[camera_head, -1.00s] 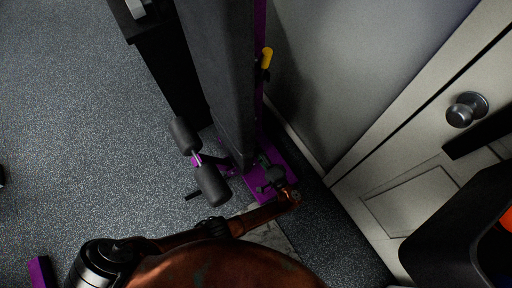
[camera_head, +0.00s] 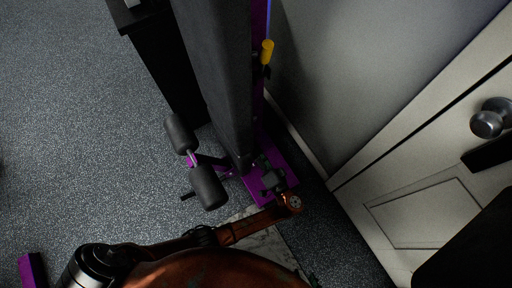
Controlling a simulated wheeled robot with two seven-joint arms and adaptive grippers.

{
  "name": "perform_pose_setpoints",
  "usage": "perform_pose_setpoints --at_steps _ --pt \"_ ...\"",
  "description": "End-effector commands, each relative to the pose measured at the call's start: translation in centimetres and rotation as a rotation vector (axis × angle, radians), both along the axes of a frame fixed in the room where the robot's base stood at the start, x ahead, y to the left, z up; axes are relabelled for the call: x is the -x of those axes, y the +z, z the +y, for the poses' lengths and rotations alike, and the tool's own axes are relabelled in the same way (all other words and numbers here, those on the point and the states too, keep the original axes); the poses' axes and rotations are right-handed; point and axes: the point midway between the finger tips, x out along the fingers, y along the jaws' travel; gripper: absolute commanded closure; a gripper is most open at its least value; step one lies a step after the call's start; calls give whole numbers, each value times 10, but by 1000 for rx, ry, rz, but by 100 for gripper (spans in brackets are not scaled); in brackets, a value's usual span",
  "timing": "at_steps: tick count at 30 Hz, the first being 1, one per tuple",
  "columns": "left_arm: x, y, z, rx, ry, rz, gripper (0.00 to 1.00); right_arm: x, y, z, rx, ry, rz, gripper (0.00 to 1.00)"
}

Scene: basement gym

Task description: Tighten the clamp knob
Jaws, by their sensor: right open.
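I cannot single out the clamp knob with certainty. A yellow grip (camera_head: 267,52) stands out on the side of the purple upright of a gym machine. A small dark fitting (camera_head: 271,179) sits over the machine's purple foot; its shape is hard to read. A copper-brown beam (camera_head: 240,229) crosses the lower middle and ends in a round joint (camera_head: 293,203) close to that fitting. My right gripper is open, but its fingers are hard to make out against the dark parts. I see no object held.
The machine's grey pad (camera_head: 218,70) and black foam rollers (camera_head: 207,186) stand in the middle. A white door with a round metal doorknob (camera_head: 491,118) is at the right. A large black shape (camera_head: 480,250) fills the lower right corner. Speckled floor (camera_head: 80,120) is clear at left.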

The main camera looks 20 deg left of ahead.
Motion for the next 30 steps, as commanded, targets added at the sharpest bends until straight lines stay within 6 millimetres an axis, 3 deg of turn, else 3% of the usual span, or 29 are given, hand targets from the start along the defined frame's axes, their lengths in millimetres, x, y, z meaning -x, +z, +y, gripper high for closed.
perform_pose_setpoints --at_steps 13,14,15,21,30 --pt "0 -1 1 8 1 -7 91 -2 -1 1 -3 -2 -8 59" --pt "0 -1 1 8 1 -7 65 -2 -1 1 -3 -2 -8 59" --pt "0 -1 1 8 1 -7 63 -2 -1 1 -3 -2 -8 59" --pt "0 -1 1 7 0 -7 49 -2 -1 1 -2 -3 -8 59" --pt "1 0 -2 7 0 -8 49 0 -1 1 -2 1 -4 59"
